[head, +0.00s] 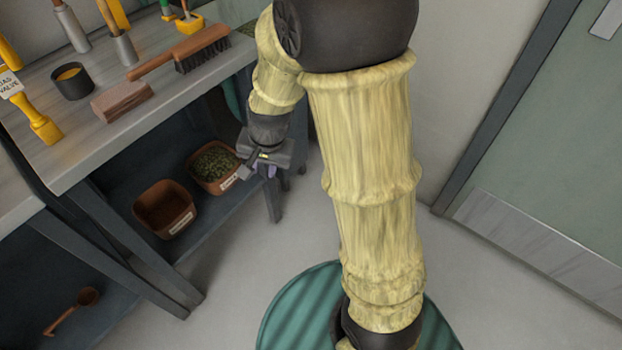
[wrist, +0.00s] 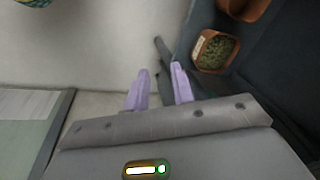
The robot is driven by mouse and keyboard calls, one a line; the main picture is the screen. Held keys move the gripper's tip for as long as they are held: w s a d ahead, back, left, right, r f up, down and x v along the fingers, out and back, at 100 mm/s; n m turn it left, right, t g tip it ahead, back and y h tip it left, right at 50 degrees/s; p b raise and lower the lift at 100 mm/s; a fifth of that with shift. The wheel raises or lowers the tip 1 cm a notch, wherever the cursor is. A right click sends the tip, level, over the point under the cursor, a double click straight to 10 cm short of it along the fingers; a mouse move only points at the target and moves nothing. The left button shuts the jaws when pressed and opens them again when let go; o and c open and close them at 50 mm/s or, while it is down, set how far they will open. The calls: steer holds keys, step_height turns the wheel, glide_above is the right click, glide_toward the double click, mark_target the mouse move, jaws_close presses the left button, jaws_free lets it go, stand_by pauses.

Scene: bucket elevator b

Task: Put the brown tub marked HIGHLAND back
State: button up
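Two brown tubs sit side by side on the lower shelf of the bench. The nearer tub (head: 150,222) looks empty inside. The farther tub (head: 201,182) holds green bits, and it also shows in the wrist view (wrist: 199,52). Both have a pale label on the front, too small to read, so I cannot tell which is marked HIGHLAND. My gripper (head: 266,172) is just right of the farther tub, by the bench's end leg. In the wrist view its two purple fingers (wrist: 160,70) stand apart with nothing between them. I see no contact with a tub.
The bench top (head: 72,165) holds a brush (head: 200,50), a wooden block (head: 121,101), a dark cup (head: 71,80) and yellow-handled tools. A scoop (head: 85,299) lies low at left. The floor (head: 240,260) before the shelf is clear. A green door (head: 540,140) stands right.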

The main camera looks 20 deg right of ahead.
steer(key=s+d+r+n+h, duration=0.1)
steer(key=s+d+r+n, duration=0.2)
steer(key=s+d+n, duration=0.3)
steer(key=s+d, duration=0.2)
steer(key=s, duration=0.1)
steer(key=shift+s, duration=0.25)
stand_by(0.6)
